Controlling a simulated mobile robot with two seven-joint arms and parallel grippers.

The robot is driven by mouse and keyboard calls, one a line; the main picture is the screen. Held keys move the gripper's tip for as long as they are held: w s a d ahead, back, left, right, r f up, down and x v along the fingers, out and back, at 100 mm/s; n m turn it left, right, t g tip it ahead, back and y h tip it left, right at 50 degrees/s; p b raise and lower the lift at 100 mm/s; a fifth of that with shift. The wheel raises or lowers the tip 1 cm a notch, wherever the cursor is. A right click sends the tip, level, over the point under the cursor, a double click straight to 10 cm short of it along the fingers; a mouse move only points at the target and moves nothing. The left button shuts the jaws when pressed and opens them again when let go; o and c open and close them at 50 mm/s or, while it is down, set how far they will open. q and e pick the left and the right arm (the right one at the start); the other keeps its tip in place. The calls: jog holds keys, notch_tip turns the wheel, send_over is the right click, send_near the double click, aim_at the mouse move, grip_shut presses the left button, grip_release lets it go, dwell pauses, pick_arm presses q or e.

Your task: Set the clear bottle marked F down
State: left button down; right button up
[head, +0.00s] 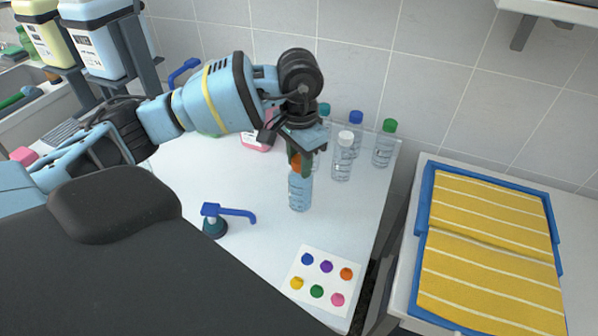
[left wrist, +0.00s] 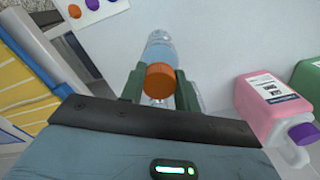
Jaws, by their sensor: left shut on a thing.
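A clear bottle with an orange cap (head: 300,193) is upright in my left gripper (head: 299,160), over the white counter (head: 250,185). I cannot read a letter on it, nor tell whether its base touches the counter. In the left wrist view the two green fingers are shut around the bottle just at its orange cap (left wrist: 159,80), and its clear body (left wrist: 160,48) extends beyond them. My right gripper is not in view.
Clear bottles with white (head: 342,160), green (head: 384,150) and blue (head: 356,135) caps stand behind it. A blue-spouted pump (head: 214,225), a card of coloured dots (head: 320,280), a pink jug (left wrist: 272,108) and a blue tray (head: 423,215) with yellow striped towels surround the area.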

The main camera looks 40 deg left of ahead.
aim_at(299, 173)
pick_arm(q)
jog(key=shift+f, duration=0.45)
notch_tip(299, 173, down, 2)
jog(key=shift+f, duration=0.4)
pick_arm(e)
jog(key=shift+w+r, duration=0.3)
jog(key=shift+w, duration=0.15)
pick_arm(q)
jog(key=shift+f, duration=0.15)
jog(key=c, duration=1.3)
grip_release()
jog(key=shift+c, duration=0.2)
jog(key=o, duration=0.3)
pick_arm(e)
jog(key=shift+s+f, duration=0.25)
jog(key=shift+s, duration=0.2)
